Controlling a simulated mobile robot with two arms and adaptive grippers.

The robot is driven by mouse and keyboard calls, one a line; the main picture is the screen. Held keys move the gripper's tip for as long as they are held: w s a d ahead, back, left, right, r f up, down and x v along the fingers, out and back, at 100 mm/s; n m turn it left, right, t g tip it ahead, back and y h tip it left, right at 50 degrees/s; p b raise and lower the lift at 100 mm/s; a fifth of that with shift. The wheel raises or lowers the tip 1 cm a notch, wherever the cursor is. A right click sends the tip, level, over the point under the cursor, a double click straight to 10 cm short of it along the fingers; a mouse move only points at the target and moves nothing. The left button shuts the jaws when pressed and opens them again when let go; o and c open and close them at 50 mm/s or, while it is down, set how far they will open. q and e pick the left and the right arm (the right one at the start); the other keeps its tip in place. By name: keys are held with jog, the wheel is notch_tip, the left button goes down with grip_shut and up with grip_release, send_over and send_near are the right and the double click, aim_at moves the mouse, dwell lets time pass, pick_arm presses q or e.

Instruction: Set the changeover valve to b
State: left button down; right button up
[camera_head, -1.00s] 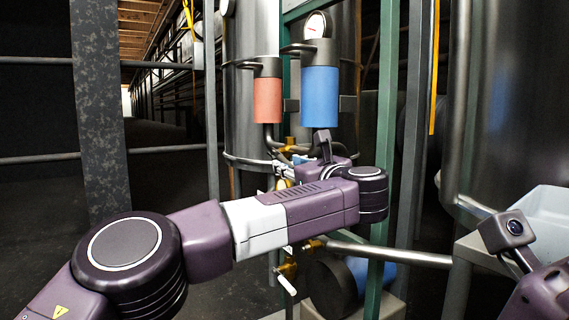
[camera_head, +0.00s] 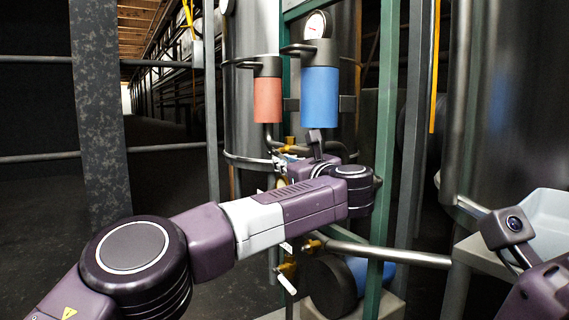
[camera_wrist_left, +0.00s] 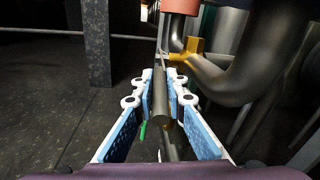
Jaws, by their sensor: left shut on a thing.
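The changeover valve shows as a brass body (camera_head: 290,144) under the red and blue canisters in the head view. In the left wrist view its brass body (camera_wrist_left: 186,51) is just beyond the fingertips. My left gripper (camera_wrist_left: 161,84) is shut on a grey bar-like handle (camera_wrist_left: 160,98), which lies between the blue-padded fingers. In the head view the left gripper (camera_head: 280,168) is small and partly hidden by my wrist. Any position letters on the valve are too small to read. Of my right arm only a part shows at the lower right; its fingers are out of view.
A red canister (camera_head: 268,100) and a blue canister (camera_head: 320,94) hang above the valve. A green post (camera_head: 385,130) stands right of my wrist. Lower brass fittings (camera_head: 288,268) and a grey pipe (camera_head: 400,254) lie below the arm. A pale bin (camera_head: 548,215) is at right.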

pick_arm(q)
jog(key=shift+f, duration=0.1)
dwell(0.3)
jog(key=shift+w+a+f+m+t+y+b, duration=0.2)
jog(key=shift+f+t+y, duration=0.25)
jog(key=shift+t, duration=0.6)
jog(key=shift+w+a+f+m+t+y+b, duration=0.15)
jog(key=shift+w+f+t+y, duration=0.3)
jog(key=shift+t, duration=0.55)
jog(key=shift+w+a+f+m+t+y+b, duration=0.15)
jog(key=shift+f+m+t+y, duration=0.3)
jog(key=shift+t, duration=0.6)
jog(key=shift+f, duration=0.2)
jog(key=c, duration=2)
grip_release()
jog(key=shift+o, duration=0.2)
jog(key=v, duration=1.2)
jog(key=shift+a, duration=0.1)
jog(key=shift+c, duration=0.3)
